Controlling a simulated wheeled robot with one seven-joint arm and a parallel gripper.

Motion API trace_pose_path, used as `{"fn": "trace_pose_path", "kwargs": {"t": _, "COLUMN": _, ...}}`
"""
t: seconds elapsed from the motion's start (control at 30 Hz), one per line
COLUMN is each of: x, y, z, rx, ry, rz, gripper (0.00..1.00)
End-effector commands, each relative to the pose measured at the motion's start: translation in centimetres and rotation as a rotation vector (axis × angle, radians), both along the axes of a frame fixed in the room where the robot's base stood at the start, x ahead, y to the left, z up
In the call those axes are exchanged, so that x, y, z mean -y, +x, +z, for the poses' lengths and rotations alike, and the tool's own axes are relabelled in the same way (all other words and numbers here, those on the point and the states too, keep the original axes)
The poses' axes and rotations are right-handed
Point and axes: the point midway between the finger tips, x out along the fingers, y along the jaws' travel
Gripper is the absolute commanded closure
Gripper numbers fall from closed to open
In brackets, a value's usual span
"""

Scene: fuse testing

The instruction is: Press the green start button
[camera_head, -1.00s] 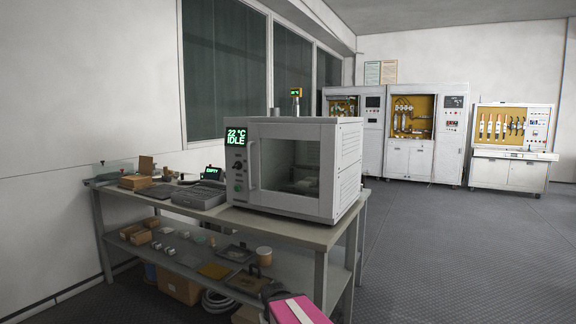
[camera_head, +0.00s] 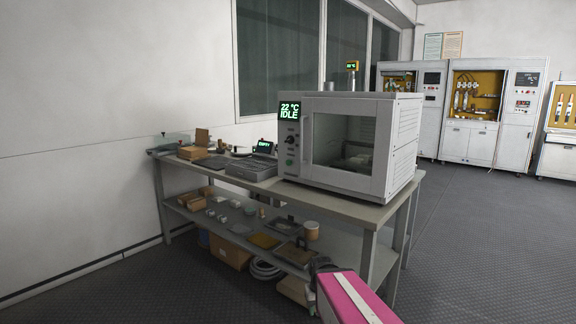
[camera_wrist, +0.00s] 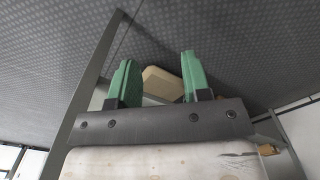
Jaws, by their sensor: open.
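The oven (camera_head: 349,140) stands on the workbench, its door shut and its display (camera_head: 289,109) reading 22 °C IDLE. The green start button (camera_head: 289,162) appears as a small greenish round spot low on the control panel, below the dark knobs. My gripper (camera_wrist: 158,68) shows in the wrist view with its two green fingers apart and nothing between them. Behind the fingers are the floor, bench framing and a tan item (camera_wrist: 162,84). The button and oven front do not show in the wrist view. My arm is at the bottom of the head view, below and apart from the oven panel.
The workbench (camera_head: 345,207) has a lower shelf with boxes and small parts. A grey case (camera_head: 250,167) and an EMPTY display (camera_head: 264,144) sit left of the oven. A box (camera_head: 229,250) and coiled hose (camera_head: 266,269) lie underneath. Floor in front is open.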

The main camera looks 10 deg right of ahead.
Motion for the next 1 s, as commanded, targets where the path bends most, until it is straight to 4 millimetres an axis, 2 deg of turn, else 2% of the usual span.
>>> {"fn": "trace_pose_path", "kwargs": {"t": 0.03, "x": 0.0, "y": 0.0, "z": 0.0, "rx": 0.0, "ry": 0.0, "rz": 0.0, "gripper": 0.72}}
{"fn": "trace_pose_path", "kwargs": {"t": 0.1, "x": 0.0, "y": 0.0, "z": 0.0, "rx": 0.0, "ry": 0.0, "rz": 0.0, "gripper": 0.95}}
{"fn": "trace_pose_path", "kwargs": {"t": 0.13, "x": 0.0, "y": 0.0, "z": 0.0, "rx": 0.0, "ry": 0.0, "rz": 0.0, "gripper": 1.0}}
{"fn": "trace_pose_path", "kwargs": {"t": 1.0, "x": 0.0, "y": 0.0, "z": 0.0, "rx": 0.0, "ry": 0.0, "rz": 0.0, "gripper": 1.0}}
